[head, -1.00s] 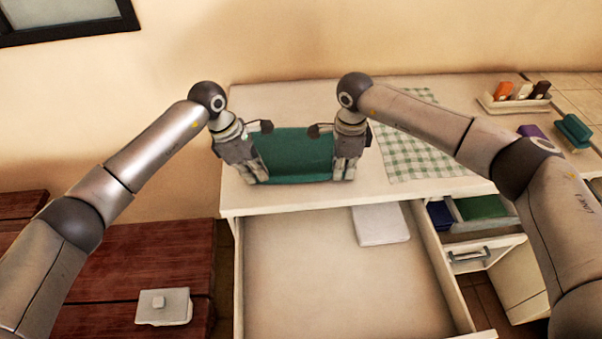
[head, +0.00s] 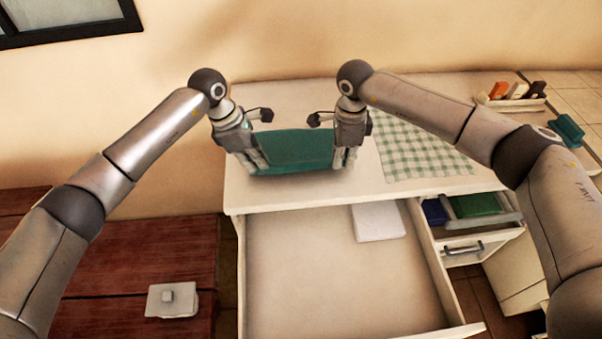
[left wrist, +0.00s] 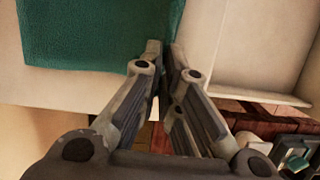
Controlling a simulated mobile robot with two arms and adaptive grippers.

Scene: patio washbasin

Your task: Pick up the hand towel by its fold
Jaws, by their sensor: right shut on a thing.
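The hand towel (head: 296,150) is a dark green cloth at the left part of the white worktop, between my two grippers. My right gripper (head: 345,158) is shut on the towel's right end. My left gripper (head: 262,160) is at the towel's left end. In the left wrist view its fingers (left wrist: 166,46) are close together with a narrow gap, beside the towel's edge (left wrist: 95,30). I cannot tell whether they pinch the cloth. The gap between towel and worktop cannot be judged.
An open drawer (head: 310,270) lies in front, with a white flat item (head: 378,222) inside. A checked cloth (head: 420,150) and a tray of bottles (head: 515,103) are to the right. A small pale box (head: 172,300) sits on the red wooden bench (head: 120,260).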

